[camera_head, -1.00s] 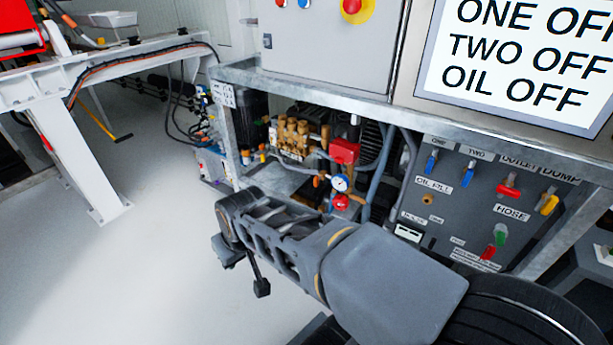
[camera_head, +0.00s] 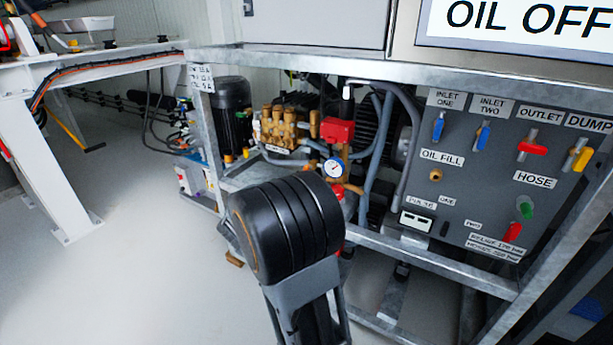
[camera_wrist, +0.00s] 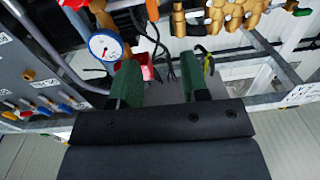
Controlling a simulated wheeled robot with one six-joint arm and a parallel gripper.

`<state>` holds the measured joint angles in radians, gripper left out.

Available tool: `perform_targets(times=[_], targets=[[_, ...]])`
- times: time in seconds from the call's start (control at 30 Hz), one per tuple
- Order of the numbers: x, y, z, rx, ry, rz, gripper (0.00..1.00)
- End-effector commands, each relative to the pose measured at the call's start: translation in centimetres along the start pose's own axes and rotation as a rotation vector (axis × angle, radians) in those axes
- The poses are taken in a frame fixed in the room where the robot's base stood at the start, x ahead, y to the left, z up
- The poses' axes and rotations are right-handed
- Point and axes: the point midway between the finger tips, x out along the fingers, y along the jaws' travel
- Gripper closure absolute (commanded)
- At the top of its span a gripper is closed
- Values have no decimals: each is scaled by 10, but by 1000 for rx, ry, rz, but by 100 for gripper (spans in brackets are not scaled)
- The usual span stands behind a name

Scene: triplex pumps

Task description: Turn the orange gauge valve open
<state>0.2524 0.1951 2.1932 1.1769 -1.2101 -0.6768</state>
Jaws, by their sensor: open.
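The round white pressure gauge (camera_head: 334,168) has a blue rim and sits below a red block (camera_head: 337,130) on the pump skid. A small orange piece (camera_head: 354,189) shows just below and right of the gauge; I cannot tell for sure whether it is the gauge valve's handle. In the wrist view, the picture is upside down and the gauge (camera_wrist: 105,45) is left of my gripper (camera_wrist: 164,70). My gripper's two green fingers are apart with nothing between them. In the head view my dark arm link hides the gripper and the area below the gauge.
A grey panel (camera_head: 470,150) with blue, red, yellow and green valve handles stands to the right. Brass pump fittings (camera_head: 285,125) are left of the gauge. Metal frame rails (camera_head: 430,256) and hoses surround the skid. Open floor (camera_head: 150,250) lies to the left.

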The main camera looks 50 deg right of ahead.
Motion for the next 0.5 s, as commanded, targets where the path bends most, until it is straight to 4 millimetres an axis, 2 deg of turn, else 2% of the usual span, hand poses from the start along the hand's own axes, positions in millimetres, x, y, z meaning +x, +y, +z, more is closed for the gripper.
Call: perform_targets(times=[0.17,0.5], targets=[[21,7,5,-7,12,41,58],[86,9,4,-6,14,38,58]])
